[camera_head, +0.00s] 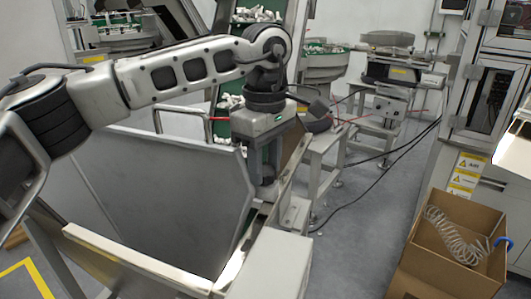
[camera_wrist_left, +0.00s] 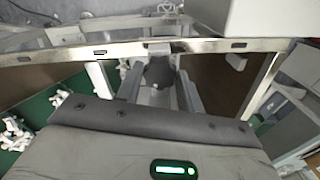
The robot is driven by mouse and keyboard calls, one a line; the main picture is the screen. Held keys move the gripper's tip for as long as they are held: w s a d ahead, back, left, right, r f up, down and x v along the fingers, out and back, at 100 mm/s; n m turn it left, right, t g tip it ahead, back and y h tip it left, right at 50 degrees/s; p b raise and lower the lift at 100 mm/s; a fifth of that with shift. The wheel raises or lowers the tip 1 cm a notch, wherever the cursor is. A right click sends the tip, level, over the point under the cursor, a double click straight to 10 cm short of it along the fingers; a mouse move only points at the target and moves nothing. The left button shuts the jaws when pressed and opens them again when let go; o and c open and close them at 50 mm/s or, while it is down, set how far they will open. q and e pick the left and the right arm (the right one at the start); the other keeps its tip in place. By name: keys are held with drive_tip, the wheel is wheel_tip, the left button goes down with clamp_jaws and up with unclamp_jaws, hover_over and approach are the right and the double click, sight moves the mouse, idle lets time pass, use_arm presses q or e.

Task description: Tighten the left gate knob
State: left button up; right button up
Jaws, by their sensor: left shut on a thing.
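My left gripper (camera_head: 264,172) points down at the top edge of the grey gate panel (camera_head: 170,185) in the head view. In the left wrist view its two fingers (camera_wrist_left: 162,92) stand on either side of a dark round knob (camera_wrist_left: 159,72), and the gripper is shut on it. The knob sits at a metal frame bar (camera_wrist_left: 215,46). In the head view the knob is mostly hidden by the fingers and hard to make out. My right gripper is in neither view.
An open cardboard box (camera_head: 451,240) with a coiled clear hose stands at the lower right. Metal stands and a feeder bowl (camera_head: 388,39) are behind. Cables lie across the grey floor. White parts lie on a green surface (camera_wrist_left: 38,115) at the left of the wrist view.

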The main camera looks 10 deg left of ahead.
sight(265, 170)
use_arm(q)
drive_tip(key=o, duration=1)
wheel_tip(265, 170, up, 16)
drive_tip(key=p, duration=0.1)
drive_tip(key=shift+p, duration=0.35)
